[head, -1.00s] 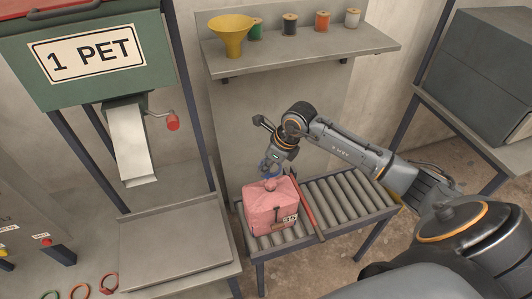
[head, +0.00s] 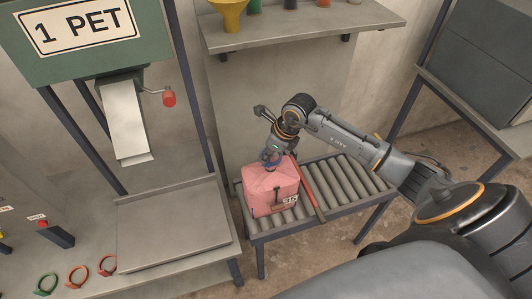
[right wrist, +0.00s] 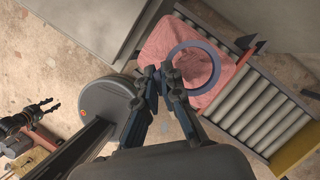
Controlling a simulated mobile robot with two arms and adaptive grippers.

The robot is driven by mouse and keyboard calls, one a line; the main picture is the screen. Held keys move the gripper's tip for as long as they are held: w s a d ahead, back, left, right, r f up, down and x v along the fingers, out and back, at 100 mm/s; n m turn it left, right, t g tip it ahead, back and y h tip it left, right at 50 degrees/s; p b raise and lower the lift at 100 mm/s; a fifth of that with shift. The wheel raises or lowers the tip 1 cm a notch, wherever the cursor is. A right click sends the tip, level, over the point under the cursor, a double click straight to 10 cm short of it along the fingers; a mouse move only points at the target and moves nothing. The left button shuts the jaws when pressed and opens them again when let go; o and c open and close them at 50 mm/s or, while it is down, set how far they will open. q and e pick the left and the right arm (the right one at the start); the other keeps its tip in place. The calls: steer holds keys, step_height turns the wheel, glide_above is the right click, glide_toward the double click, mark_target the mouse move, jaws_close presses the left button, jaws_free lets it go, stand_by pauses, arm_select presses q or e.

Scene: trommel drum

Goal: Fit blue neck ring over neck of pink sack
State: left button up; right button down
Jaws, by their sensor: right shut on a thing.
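The pink sack (head: 270,192) stands upright on the roller conveyor, its top toward my right gripper (head: 272,158). In the right wrist view, the gripper (right wrist: 164,74) is shut on one side of the blue neck ring (right wrist: 218,62). The ring lies over the top of the sack (right wrist: 158,45), with pink cloth showing through it. The neck is hard to make out, so I cannot tell whether the ring is around it or above it. My left gripper (right wrist: 50,108) shows at the far left of the right wrist view, empty with fingers apart; it is outside the head view.
A red bar (head: 312,188) lies across the rollers (head: 345,182) beside the sack. Green (head: 46,284), orange (head: 77,276) and red (head: 107,266) rings lie at the lower left. A shelf (head: 300,34) with a yellow funnel (head: 229,14) is behind. The right-hand rollers are clear.

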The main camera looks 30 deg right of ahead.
mark_target(266, 166)
steer(key=shift+f+b, duration=2.1)
steer(key=shift+f, duration=0.45)
steer(key=c, duration=1.4)
jaws_free()
steer(key=shift+r, duration=0.15)
steer(key=v, duration=1.2)
